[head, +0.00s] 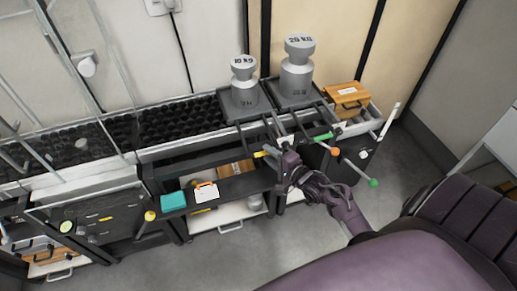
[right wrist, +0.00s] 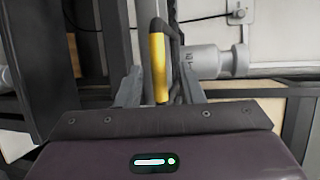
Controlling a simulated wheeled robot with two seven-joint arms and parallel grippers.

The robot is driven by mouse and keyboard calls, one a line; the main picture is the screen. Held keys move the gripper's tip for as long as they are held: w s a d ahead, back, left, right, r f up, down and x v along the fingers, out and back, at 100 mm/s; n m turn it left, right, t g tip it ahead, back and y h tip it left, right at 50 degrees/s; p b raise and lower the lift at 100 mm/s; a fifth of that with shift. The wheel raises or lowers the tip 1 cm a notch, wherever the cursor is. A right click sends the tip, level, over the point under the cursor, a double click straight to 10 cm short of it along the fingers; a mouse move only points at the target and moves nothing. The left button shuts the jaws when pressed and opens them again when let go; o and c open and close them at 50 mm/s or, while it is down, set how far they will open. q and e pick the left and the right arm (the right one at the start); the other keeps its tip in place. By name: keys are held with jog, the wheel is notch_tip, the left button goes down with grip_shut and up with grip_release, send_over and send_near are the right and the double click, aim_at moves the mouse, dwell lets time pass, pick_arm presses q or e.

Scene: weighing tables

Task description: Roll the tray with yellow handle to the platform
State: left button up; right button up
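The tray with the yellow handle (head: 227,101) is dark and carries a grey 10 kg weight (head: 244,82) in the head view. Its yellow handle (head: 262,154) sticks out at the front, beside my right gripper (head: 284,157). In the right wrist view the yellow handle (right wrist: 159,66) stands between the two fingers of my right gripper (right wrist: 160,88). The fingers are apart, with a visible gap on each side of the handle. A bed of black rollers (head: 182,119) lies left of the tray. I cannot tell which surface is the platform. My left gripper is not in view.
A second tray with a green handle (head: 323,137) holds a 20 kg weight (head: 297,68) just right of the first. A wooden box (head: 346,95) stands farther right. Lower shelves hold a teal box (head: 173,201) and an orange-and-white item (head: 206,191). Floor in front is clear.

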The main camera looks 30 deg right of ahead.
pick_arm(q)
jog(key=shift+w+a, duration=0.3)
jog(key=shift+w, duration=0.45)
pick_arm(e)
jog(key=shift+x, duration=2.15)
jog(key=c, duration=0.7)
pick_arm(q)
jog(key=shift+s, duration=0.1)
pick_arm(e)
jog(key=shift+a, duration=0.1)
grip_shut()
